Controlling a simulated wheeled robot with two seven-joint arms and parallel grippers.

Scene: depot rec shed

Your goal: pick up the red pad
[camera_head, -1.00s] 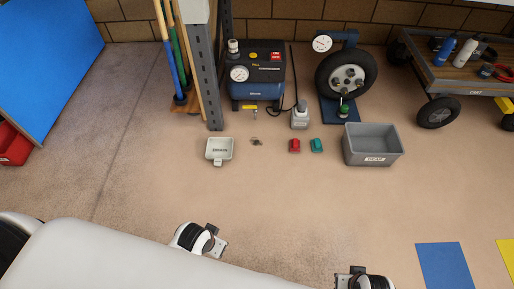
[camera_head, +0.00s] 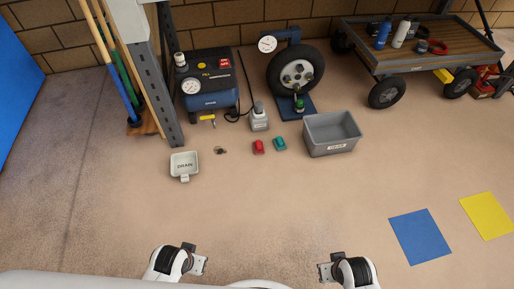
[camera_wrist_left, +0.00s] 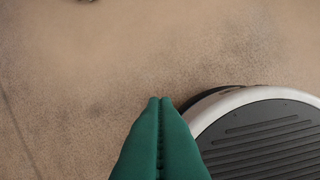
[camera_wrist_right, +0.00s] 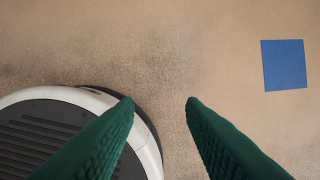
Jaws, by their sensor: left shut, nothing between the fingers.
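The red pad (camera_head: 258,147) is a small red block lying on the floor, just left of a similar teal pad (camera_head: 280,144) in the head view. My left gripper (camera_head: 203,262) is low in the head view, well short of the red pad. Its green fingers (camera_wrist_left: 160,102) are pressed together with nothing between them. My right gripper (camera_head: 323,271) is also low in the head view, far from the pad. Its green fingers (camera_wrist_right: 160,102) are spread apart and empty over bare floor. Neither wrist view shows the red pad.
A grey bin (camera_head: 331,149) stands right of the pads and a white drain tray (camera_head: 184,168) stands left. Behind are a compressor (camera_head: 209,100), a wheel on a stand (camera_head: 296,75) and a cart (camera_head: 425,62). Blue (camera_head: 420,237) and yellow (camera_head: 487,215) floor squares lie right. The middle floor is clear.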

